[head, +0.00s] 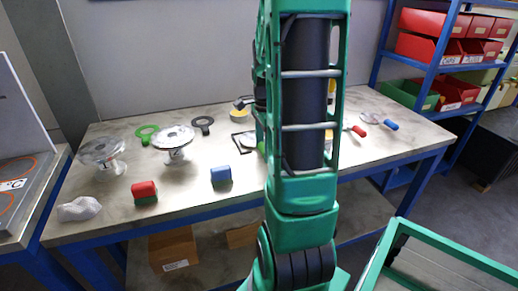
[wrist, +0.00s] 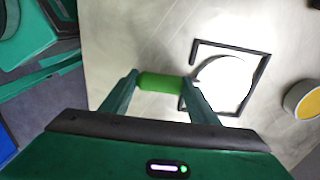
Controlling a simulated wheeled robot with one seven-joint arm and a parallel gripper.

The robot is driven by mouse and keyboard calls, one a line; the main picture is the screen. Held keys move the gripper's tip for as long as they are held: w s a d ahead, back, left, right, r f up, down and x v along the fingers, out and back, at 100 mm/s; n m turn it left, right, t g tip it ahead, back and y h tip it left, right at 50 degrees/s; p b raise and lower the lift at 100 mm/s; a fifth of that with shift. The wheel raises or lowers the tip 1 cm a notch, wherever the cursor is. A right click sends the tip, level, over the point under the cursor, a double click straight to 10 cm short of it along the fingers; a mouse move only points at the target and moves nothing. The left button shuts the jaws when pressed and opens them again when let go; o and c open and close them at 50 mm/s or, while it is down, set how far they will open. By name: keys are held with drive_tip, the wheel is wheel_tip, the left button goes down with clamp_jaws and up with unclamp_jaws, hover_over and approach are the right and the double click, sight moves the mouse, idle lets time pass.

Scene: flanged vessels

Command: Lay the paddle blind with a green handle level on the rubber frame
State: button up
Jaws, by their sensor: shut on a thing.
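The paddle blind has a green handle (wrist: 160,82) and a bright, pale round disc (wrist: 225,82). In the wrist view my gripper (wrist: 160,78) is shut on the green handle. The rubber frame (wrist: 232,47) is a thin dark square outline on the table. The disc shows inside the frame's outline and overlaps its handle-side edge. I cannot tell whether the disc touches the frame or hangs just above it.
On the table (head: 110,190) stand two flanged vessels (head: 173,140), a red block (head: 144,190), a blue block (head: 221,175) and a crumpled white lump (head: 79,209). Red-handled (head: 358,131) and blue-handled (head: 390,125) paddles lie right.

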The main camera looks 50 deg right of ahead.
drive_tip(key=o, duration=1.7)
drive_tip(key=shift+c, duration=0.2)
wheel_tip(320, 180, up, 11)
drive_tip(key=shift+f, duration=0.1)
drive_tip(key=s+a+f+n, duration=0.4)
drive_tip(key=s+a+n, duration=0.9)
drive_tip(key=a+n, duration=0.4)
drive_tip(key=shift+s+a+n, duration=0.2)
drive_tip(key=shift+s+n, duration=0.1)
drive_tip(key=shift+n, duration=0.1)
